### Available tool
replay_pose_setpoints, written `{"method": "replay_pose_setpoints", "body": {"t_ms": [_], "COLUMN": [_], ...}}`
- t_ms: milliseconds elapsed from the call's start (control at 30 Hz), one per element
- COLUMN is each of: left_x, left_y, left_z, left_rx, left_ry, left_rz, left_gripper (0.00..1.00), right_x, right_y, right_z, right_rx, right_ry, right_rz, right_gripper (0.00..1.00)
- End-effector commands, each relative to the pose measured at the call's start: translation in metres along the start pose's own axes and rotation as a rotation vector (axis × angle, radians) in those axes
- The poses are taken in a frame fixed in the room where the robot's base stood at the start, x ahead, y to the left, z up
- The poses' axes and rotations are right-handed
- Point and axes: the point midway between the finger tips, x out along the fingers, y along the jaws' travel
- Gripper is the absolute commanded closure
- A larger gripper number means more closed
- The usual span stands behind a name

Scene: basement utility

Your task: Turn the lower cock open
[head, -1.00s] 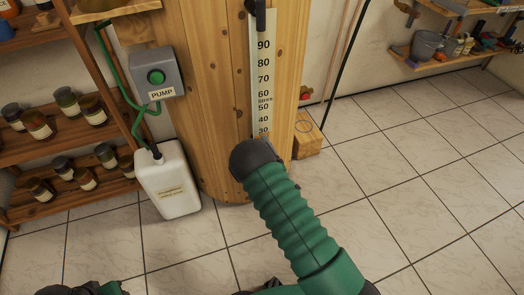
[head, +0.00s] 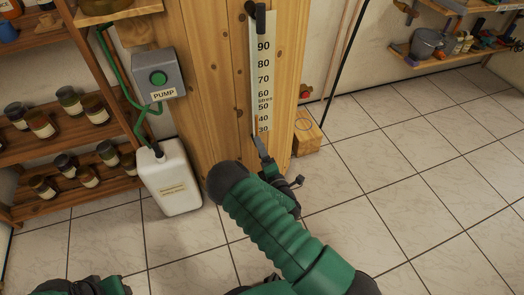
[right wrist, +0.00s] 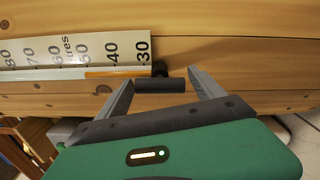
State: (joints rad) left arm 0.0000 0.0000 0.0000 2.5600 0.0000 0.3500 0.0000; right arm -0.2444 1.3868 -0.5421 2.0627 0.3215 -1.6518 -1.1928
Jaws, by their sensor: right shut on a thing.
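The lower cock's black handle (right wrist: 160,86) shows in the right wrist view at the 30 end of the gauge, lying crosswise between my fingers. My right gripper (right wrist: 162,78) is shut on this handle, one finger at each end. In the head view my right gripper (head: 257,140) is at the bottom of the gauge scale (head: 263,75), and the lower cock is mostly hidden there. An orange column shows beside the low numbers. The upper cock's black lever (head: 260,18) is at the top of the scale. My left gripper is out of view; only part of the left arm shows.
The gauge is on a wooden tank (head: 215,80). A grey pump box (head: 158,75) with a green button is on its left, above a white canister (head: 170,180). Shelves of jars (head: 70,165) stand at far left. A wooden block (head: 307,132) is right of the tank. Floor at right is clear.

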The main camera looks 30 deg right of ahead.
Motion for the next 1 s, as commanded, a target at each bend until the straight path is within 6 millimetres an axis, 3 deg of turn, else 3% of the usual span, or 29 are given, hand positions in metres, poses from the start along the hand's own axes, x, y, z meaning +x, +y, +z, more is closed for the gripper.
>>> {"method": "replay_pose_setpoints", "body": {"t_ms": [333, 367, 500, 833, 1000], "left_x": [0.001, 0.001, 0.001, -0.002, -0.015], "left_y": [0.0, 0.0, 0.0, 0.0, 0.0], "left_z": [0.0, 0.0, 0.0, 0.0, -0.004], "left_rx": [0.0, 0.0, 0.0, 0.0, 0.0], "left_ry": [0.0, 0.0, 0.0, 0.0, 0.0], "left_rz": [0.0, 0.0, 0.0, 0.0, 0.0], "left_gripper": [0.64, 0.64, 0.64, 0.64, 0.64], "right_x": [-0.002, -0.002, -0.001, -0.004, -0.033], "right_y": [-0.006, -0.006, -0.004, -0.001, 0.002], "right_z": [-0.006, -0.006, -0.004, -0.001, -0.001], "right_rx": [0.003, 0.004, 0.003, 0.001, -0.002], "right_ry": [0.012, 0.012, 0.009, 0.004, 0.004], "right_rz": [-0.013, -0.013, -0.009, -0.005, -0.009], "right_gripper": [0.63, 0.19, 0.02, 0.02, 0.02]}}
